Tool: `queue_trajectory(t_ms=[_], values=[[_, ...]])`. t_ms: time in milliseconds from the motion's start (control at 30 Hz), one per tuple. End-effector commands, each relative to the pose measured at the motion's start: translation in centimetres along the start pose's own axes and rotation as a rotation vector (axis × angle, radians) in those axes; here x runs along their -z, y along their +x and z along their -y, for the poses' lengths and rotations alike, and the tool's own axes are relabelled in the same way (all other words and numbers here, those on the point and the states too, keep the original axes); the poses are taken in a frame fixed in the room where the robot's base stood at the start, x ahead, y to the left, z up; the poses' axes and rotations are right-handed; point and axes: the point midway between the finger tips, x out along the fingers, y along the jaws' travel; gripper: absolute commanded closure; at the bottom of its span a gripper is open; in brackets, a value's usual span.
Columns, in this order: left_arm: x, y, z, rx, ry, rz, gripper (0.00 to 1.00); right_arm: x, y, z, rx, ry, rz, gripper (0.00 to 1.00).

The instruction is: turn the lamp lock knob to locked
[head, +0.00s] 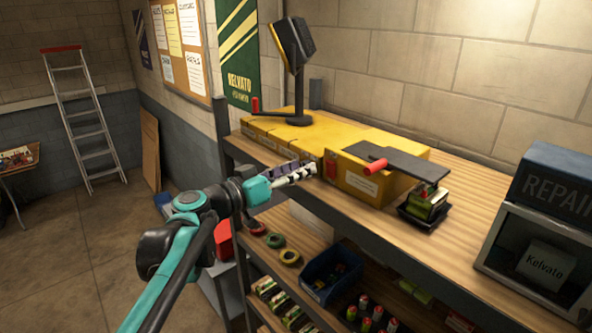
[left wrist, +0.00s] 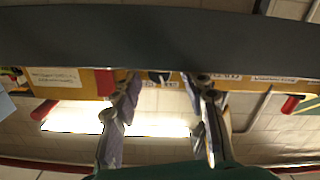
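The black lamp (head: 298,75) stands on a yellow box unit (head: 362,186) at the back of the bench. A low dark lever with a red end (head: 255,105) is by its base. My left gripper (head: 303,172) is just in front of the unit, above the bench's front edge. In the left wrist view its two fingers (left wrist: 163,86) are spread, with nothing held. A small dark part (left wrist: 158,77) on the yellow front shows between them; I cannot tell whether it is the lock knob. My right gripper is not in view.
A dark plate (head: 398,160) with a red handle (head: 375,166) lies on the unit, beside a black tray (head: 425,218) holding a battery pack. A repair case (head: 545,235) stands at right. Below are a blue bin (head: 330,272) and tape rolls (head: 288,257).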

Motion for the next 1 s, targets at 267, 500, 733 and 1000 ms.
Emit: queue_trajectory(t_ms=[267, 500, 733, 1000], values=[[0.0, -0.1, 0.0, 0.0, 0.001, 0.0, 0.56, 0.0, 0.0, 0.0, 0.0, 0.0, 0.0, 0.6], [0.0, -3.4, 0.1, 0.005, 0.001, -0.001, 0.56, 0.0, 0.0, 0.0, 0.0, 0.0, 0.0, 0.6], [0.0, -8.4, 0.1, 0.005, 0.001, -0.001, 0.56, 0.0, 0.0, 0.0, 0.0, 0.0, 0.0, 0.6], [0.0, -11.7, 0.1, 0.001, 0.001, 0.0, 0.56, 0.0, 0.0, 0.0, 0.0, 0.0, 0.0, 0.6]])
